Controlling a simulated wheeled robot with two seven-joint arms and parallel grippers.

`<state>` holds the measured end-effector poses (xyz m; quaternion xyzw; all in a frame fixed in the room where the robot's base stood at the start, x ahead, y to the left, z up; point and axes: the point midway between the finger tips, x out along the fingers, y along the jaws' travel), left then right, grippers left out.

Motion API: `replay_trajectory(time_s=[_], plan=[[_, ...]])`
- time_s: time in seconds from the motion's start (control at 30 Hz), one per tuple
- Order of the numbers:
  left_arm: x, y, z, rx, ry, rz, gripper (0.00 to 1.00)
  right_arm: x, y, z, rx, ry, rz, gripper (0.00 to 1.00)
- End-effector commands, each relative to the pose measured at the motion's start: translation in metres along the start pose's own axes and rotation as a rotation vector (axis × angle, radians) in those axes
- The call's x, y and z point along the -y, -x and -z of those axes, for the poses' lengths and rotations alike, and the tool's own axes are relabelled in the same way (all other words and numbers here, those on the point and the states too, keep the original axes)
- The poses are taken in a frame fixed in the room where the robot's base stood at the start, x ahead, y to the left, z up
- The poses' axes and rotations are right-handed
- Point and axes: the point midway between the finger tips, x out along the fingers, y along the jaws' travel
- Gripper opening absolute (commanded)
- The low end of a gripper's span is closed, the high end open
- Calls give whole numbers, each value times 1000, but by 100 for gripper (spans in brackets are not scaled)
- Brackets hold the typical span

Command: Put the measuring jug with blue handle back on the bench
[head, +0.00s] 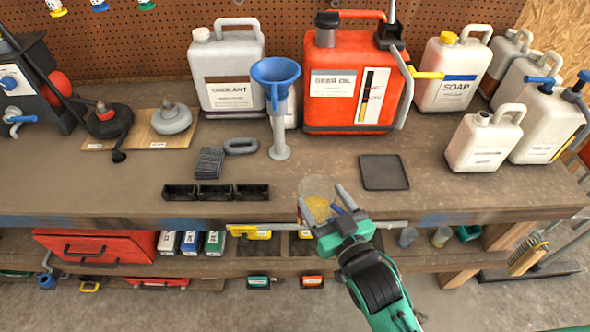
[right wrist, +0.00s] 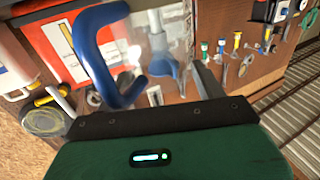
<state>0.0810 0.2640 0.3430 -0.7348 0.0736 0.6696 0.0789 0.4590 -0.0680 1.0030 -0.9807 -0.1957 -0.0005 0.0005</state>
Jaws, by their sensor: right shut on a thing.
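The measuring jug (head: 317,187) is clear and shows yellowish low down; I cannot tell whether that is its contents or something seen through it. Its blue handle (right wrist: 98,58) shows large in the right wrist view, with the clear jug body (right wrist: 150,30) beyond it. My right gripper (head: 328,212) is shut on the jug at the bench's front edge. I cannot tell whether the jug touches the bench (head: 130,205). A flat dark square mat (head: 384,172) lies bare on the bench, right of the jug. My left gripper is not in view.
An orange oil can (head: 335,110), a coolant can (head: 228,80) and a soap jug (head: 452,75) stand at the back. A dark three-part tray (head: 215,192) lies left along the front edge.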

Motion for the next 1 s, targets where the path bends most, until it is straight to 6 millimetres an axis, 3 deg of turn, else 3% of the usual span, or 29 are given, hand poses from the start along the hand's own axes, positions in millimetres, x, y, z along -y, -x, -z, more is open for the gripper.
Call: replay_trajectory(time_s=[0.4, 0.53, 0.77, 1.0], plan=[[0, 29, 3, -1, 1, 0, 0, 0, -104, 6, -3, 1, -1, 30], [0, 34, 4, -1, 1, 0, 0, 0, -130, 4, -1, 1, -1, 30], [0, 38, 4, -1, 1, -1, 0, 0, -146, -3, 2, 0, -1, 30], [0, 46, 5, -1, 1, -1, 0, 0, -146, -32, 2, 0, -1, 30]])
